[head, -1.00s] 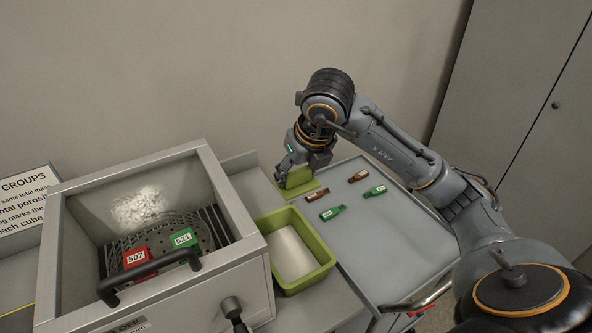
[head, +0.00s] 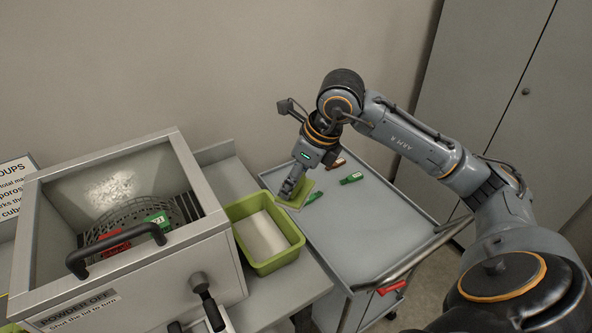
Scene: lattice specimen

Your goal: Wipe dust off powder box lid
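The powder box (head: 130,268) is a grey metal box at the left of the head view. Its clear framed lid (head: 60,205) looks shut and has a black bar handle (head: 115,250). A pale dust patch (head: 111,189) shows on the lid's far left part. My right gripper (head: 286,194) points down at a green cloth-like piece (head: 298,196) at the tray's left corner. Its fingers touch or overlap the piece; whether they grip it is unclear. My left gripper is out of view.
A green bin (head: 273,263) with a white sheet inside stands between the box and the grey trolley (head: 370,230). Green tagged pieces (head: 351,178) and a brown one (head: 337,163) lie on the trolley. Red and green numbered blocks (head: 157,220) show through the lid. The trolley's front is clear.

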